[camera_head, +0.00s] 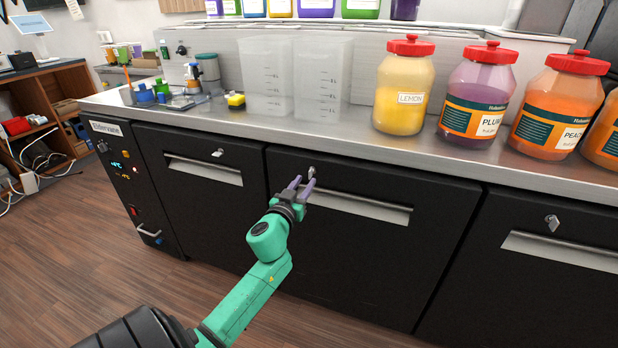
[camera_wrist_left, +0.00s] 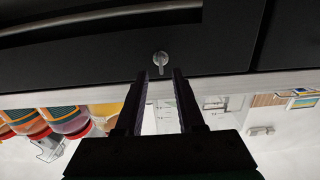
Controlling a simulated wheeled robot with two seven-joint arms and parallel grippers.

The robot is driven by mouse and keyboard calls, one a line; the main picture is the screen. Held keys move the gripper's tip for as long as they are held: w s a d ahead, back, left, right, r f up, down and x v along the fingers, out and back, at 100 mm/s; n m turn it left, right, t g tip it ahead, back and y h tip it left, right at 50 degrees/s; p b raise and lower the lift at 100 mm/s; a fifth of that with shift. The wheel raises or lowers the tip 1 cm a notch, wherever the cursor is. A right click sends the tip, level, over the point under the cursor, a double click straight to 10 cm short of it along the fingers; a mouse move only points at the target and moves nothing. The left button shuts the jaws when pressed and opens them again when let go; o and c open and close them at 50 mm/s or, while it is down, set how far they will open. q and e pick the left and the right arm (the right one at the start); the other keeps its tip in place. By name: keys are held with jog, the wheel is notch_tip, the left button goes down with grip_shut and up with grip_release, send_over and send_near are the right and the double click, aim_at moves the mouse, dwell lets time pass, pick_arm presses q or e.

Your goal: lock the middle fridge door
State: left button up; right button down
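The middle fridge door (camera_head: 365,245) is a black panel under the steel counter, and it looks closed. A recessed metal handle (camera_head: 360,206) runs across its upper part. A small silver key or lock (camera_head: 311,172) sits above the handle near the top edge. My left gripper (camera_head: 302,185) is open in front of this lock, with purple fingers on either side. In the left wrist view, which is upside down, the lock (camera_wrist_left: 160,60) lies just beyond and between the open fingertips (camera_wrist_left: 160,75), apparently not held. My right gripper is not in view.
The left door (camera_head: 200,190) and right door (camera_head: 540,260) have their own locks and handles. A control panel (camera_head: 125,170) is at the far left. Large jars (camera_head: 403,90) and clear containers (camera_head: 322,80) stand on the counter (camera_head: 360,135). The floor in front is clear.

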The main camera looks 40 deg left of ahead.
aim_at(310, 176)
pick_arm(q)
jog(key=x, duration=0.3)
jog(key=shift+w+a, duration=0.15)
jog(key=shift+w, duration=0.1)
grip_shut()
jog(key=shift+m, duration=0.3)
jog(key=m, duration=1.2)
jog(key=shift+f+m, duration=0.1)
jog(key=shift+m, duration=0.2)
jog(key=m, duration=0.4)
jog(key=shift+f+m, duration=0.1)
jog(key=shift+m, duration=0.2)
